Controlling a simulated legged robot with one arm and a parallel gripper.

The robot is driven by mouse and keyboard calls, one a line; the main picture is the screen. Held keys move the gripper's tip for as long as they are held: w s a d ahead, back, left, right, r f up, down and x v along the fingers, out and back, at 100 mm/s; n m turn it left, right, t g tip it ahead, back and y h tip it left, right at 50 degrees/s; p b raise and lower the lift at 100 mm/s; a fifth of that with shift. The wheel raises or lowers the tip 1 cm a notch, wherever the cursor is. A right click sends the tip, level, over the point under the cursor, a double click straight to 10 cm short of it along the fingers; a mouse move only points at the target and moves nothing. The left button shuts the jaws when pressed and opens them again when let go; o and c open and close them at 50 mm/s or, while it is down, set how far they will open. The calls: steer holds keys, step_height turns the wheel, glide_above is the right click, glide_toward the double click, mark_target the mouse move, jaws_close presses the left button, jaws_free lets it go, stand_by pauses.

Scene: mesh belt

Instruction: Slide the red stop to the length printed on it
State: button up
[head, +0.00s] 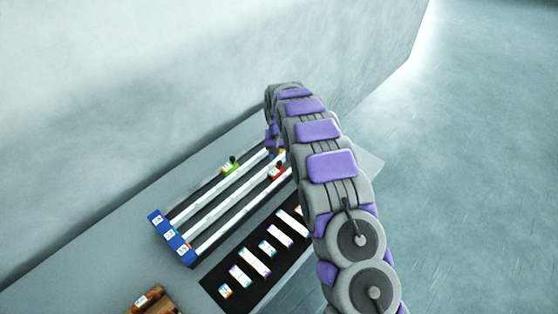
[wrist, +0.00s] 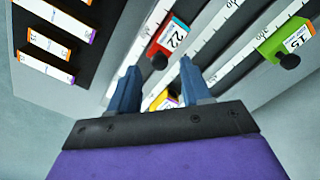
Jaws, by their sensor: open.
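The red stop (wrist: 171,40) has a white label reading 22 and a black knob; it sits on a white ruled rail (wrist: 216,35) in the wrist view. In the head view the red stop (head: 276,172) is just left of my arm. My gripper (wrist: 160,84) is open, with two blue fingers apart. The red stop lies just beyond the gap between the fingertips, not gripped. A yellow stop (wrist: 166,100) shows partly between the fingers. My gripper is hidden behind my arm in the head view.
A green stop (wrist: 285,42) marked 15 sits on another rail; it also shows in the head view (head: 230,166). A blue end block (head: 171,238) carries numbers. A black tray (head: 210,284) holds several pale bars. Brown pieces (head: 150,300) lie at the front. A wall stands behind.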

mark_target(276, 170)
steer(key=shift+f, duration=1.25)
steer(key=shift+c, duration=0.3)
jaws_close()
